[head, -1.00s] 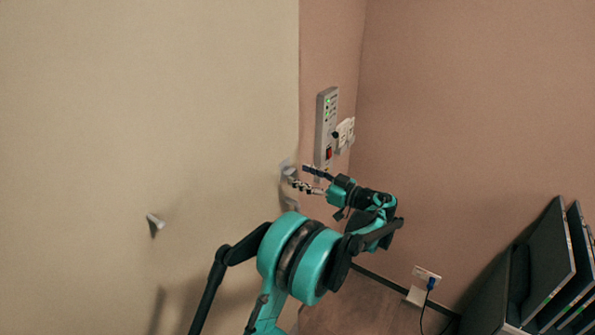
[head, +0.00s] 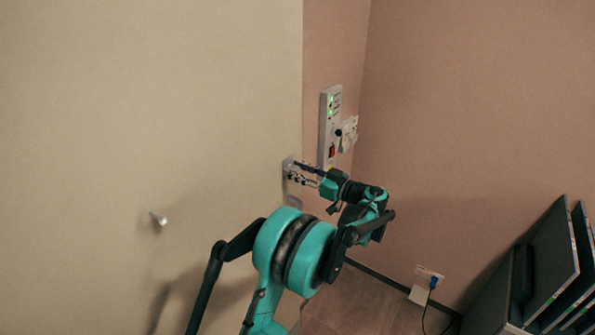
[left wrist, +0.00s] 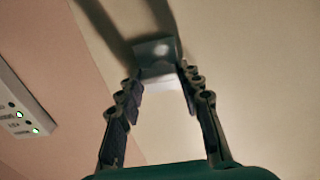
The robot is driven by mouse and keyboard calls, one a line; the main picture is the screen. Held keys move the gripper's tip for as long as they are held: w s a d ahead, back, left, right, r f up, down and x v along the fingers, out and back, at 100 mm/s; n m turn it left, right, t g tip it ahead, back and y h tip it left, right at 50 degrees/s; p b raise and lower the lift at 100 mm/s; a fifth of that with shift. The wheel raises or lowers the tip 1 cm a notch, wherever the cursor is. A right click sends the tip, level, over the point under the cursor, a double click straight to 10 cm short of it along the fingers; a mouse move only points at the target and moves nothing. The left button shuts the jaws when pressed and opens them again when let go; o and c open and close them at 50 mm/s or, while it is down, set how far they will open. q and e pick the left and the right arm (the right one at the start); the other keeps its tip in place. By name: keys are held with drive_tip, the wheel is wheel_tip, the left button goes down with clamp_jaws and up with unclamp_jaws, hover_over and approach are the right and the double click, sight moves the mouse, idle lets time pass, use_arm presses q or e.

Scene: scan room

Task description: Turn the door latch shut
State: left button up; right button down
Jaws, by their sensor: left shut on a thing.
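The door latch (head: 287,166) is a small grey metal fitting near the right edge of the pale door (head: 150,90). My left gripper (head: 294,171) reaches it from the right and is shut on it. In the left wrist view the latch (left wrist: 156,50) shows as a shiny block, with the gripper's two fingertips (left wrist: 157,76) on either side of its near end. The fingers hide part of the latch in the head view. My right gripper is not in view.
A grey control panel (head: 330,125) with green lights and a red switch is on the pink wall just right of the latch, with a white socket (head: 349,134) beside it. A small peg (head: 158,219) sticks out at left. Dark panels (head: 545,265) stand at lower right.

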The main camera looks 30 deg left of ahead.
use_arm(q)
drive_tip(key=shift+m, duration=0.3)
drive_tip(key=m+b, duration=0.1)
drive_tip(key=m, duration=0.2)
drive_tip(key=shift+w+m, duration=0.1)
drive_tip(key=shift+m, duration=0.3)
drive_tip(key=m+b, duration=0.1)
drive_tip(key=m, duration=0.3)
drive_tip(key=shift+f+m+b, duration=0.1)
drive_tip(key=shift+m+b, duration=0.2)
drive_tip(key=shift+b, duration=0.05)
drive_tip(key=m, duration=0.4)
drive_tip(key=shift+w+b, duration=0.1)
drive_tip(key=shift+b, duration=0.3)
drive_tip(key=m, duration=0.4)
drive_tip(key=shift+m, duration=0.3)
drive_tip(key=shift+f+m+b, duration=0.1)
drive_tip(key=shift+m+b, duration=0.2)
drive_tip(key=o, duration=1.2)
drive_tip(key=shift+c, duration=0.2)
